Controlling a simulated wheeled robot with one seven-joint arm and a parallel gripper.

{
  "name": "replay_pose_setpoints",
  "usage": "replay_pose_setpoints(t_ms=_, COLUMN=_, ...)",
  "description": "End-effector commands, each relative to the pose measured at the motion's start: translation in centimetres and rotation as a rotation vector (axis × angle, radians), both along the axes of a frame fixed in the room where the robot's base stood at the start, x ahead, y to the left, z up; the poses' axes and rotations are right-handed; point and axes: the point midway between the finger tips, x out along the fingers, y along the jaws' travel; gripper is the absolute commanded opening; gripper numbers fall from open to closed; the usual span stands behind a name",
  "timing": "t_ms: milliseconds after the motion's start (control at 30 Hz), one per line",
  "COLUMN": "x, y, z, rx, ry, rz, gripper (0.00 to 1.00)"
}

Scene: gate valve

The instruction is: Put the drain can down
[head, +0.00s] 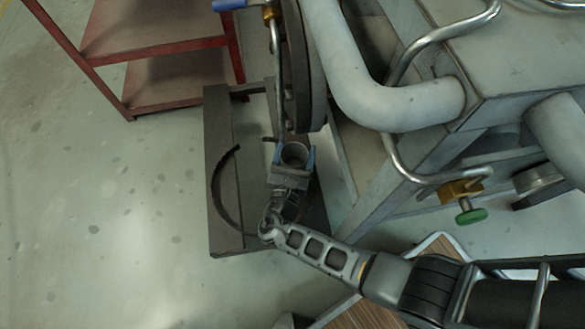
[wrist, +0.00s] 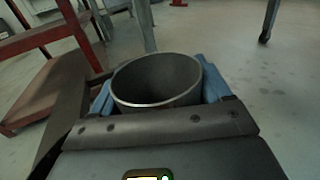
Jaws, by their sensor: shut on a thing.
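The drain can (head: 294,152) is a dark grey, open-topped cylinder, upright and empty-looking inside. My gripper (head: 293,158) is shut on it, with a blue fingertip on either side. In the wrist view the can (wrist: 155,82) fills the space between the blue fingertips (wrist: 158,90), its rim facing up. In the head view the can is over the right part of a dark grey stand (head: 222,125), just below the end of a thin metal drain pipe (head: 276,75). Its bottom is hidden, so I cannot tell whether it touches the stand.
A red-framed shelf (head: 150,55) stands at the upper left. A large round flange (head: 300,65) and a thick grey pipe (head: 375,105) are close on the right. A green-knobbed valve (head: 470,215) sticks out at the right. Open floor (head: 120,220) lies left of the stand.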

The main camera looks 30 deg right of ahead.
Motion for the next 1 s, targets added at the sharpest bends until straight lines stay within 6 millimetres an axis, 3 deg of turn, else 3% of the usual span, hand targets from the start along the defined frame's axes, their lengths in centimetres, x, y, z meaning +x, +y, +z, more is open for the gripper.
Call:
replay_pose_setpoints(t_ms=33, x=0.1, y=0.0, z=-1.2, rx=-0.001, ry=0.001, rz=0.0, gripper=0.42)
replay_pose_setpoints(t_ms=267, x=0.0, y=0.0, z=-2.5, rx=0.0, ry=0.0, rz=-0.001, gripper=0.42)
replay_pose_setpoints(t_ms=533, x=0.1, y=0.1, z=-5.7, rx=-0.001, ry=0.0, rz=0.001, gripper=0.42)
replay_pose_setpoints(t_ms=933, x=0.1, y=0.1, z=-6.0, rx=0.0, ry=0.0, rz=0.0, gripper=0.42)
replay_pose_setpoints(t_ms=967, x=0.0, y=0.0, z=-6.0, rx=0.001, ry=0.001, rz=0.0, gripper=0.79)
replay_pose_setpoints(t_ms=1000, x=0.0, y=0.0, z=-6.0, rx=0.0, ry=0.0, rz=0.0, gripper=0.83)
